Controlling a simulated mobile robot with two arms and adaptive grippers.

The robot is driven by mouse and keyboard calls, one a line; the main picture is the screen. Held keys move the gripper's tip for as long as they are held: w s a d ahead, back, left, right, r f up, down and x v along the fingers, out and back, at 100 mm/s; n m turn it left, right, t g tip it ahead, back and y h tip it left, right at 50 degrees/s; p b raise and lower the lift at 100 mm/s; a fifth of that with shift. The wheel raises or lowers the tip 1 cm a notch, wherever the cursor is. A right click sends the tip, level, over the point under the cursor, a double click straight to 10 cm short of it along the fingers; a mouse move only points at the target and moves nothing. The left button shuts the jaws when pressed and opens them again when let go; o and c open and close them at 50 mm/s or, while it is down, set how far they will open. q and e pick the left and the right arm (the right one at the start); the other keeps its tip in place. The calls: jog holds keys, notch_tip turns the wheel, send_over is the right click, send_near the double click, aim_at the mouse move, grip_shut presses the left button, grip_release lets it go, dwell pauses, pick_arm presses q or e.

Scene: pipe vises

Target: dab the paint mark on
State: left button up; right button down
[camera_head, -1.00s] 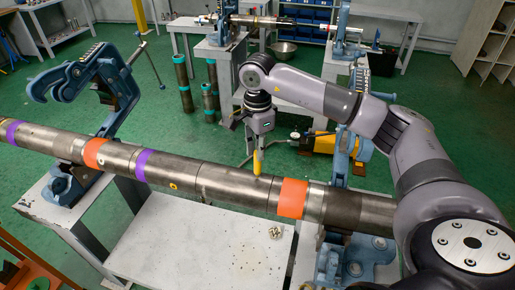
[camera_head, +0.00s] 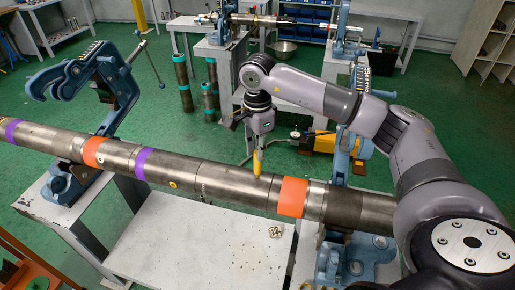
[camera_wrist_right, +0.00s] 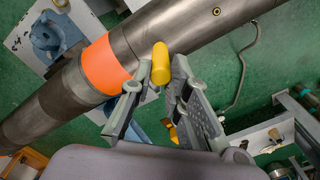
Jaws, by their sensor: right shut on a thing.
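A long grey steel pipe (camera_head: 220,181) lies across the vises, with orange and purple bands and a small yellow ring mark (camera_head: 172,184) on it. My right gripper (camera_head: 261,146) is above the pipe, shut on a yellow paint marker (camera_head: 257,162) that points down. The marker's lower end is at or very near the pipe's surface, left of the right orange band (camera_head: 292,197); I cannot tell if it touches. In the right wrist view the marker (camera_wrist_right: 160,64) sits between the fingertips, overlapping the pipe (camera_wrist_right: 190,22) beside the orange band (camera_wrist_right: 104,64). My left gripper is not in view.
A blue pipe vise (camera_head: 90,80) stands open at left; another vise base (camera_head: 352,258) supports the pipe at right. A white bench (camera_head: 190,240) lies below the pipe with a small metal part (camera_head: 275,231). Short pipes with teal ends stand on the green floor behind.

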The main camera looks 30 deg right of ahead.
dwell(0.3)
jog(key=shift+r, duration=0.1)
jog(key=shift+r+p, duration=2)
jog(key=shift+r, duration=1.4)
